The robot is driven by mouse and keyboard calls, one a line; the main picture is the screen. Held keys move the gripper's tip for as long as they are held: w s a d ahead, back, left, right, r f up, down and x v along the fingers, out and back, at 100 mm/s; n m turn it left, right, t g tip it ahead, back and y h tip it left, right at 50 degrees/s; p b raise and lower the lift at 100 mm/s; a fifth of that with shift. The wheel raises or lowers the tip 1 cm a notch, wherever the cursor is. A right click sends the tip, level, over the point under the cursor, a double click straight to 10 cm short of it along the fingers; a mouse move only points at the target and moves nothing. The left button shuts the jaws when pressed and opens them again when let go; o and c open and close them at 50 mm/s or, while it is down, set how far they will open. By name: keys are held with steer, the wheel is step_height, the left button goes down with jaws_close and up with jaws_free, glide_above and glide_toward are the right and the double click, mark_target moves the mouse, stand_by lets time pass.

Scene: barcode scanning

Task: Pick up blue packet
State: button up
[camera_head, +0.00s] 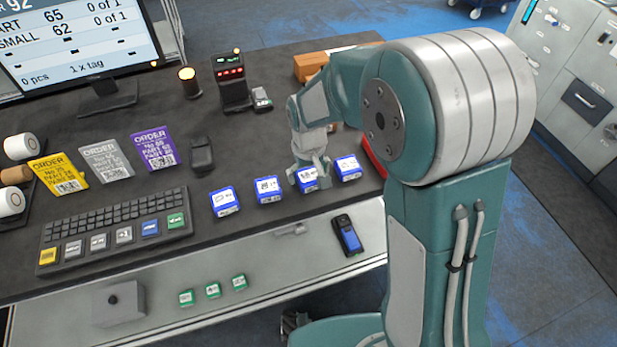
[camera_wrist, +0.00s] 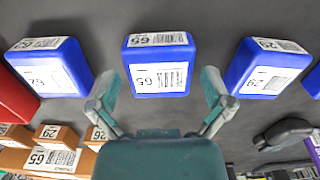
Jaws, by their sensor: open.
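Several blue packets with white labels stand in a row on the dark desk. In the head view, my gripper (camera_head: 309,167) is right over the third packet from the left (camera_head: 308,181) and partly covers it. In the wrist view, my open gripper (camera_wrist: 158,88) has one finger to each side of this packet's near end, with its label 65 (camera_wrist: 158,62) facing up. Gaps show between the fingers and the packet. The neighbouring packets stand at left (camera_wrist: 50,65) and right (camera_wrist: 265,66). Whether the fingertips are down at packet height is unclear.
The keyboard (camera_head: 115,232), order cards (camera_head: 154,149) and a black handheld device (camera_head: 202,154) lie to the left. A red object (camera_head: 373,155) stands close to the right of the row. Brown boxes (camera_wrist: 55,136) lie at the wrist view's lower left. The desk edge runs in front.

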steer(key=shift+f, duration=0.4)
steer(key=c, duration=1.1)
steer(key=shift+r, duration=0.1)
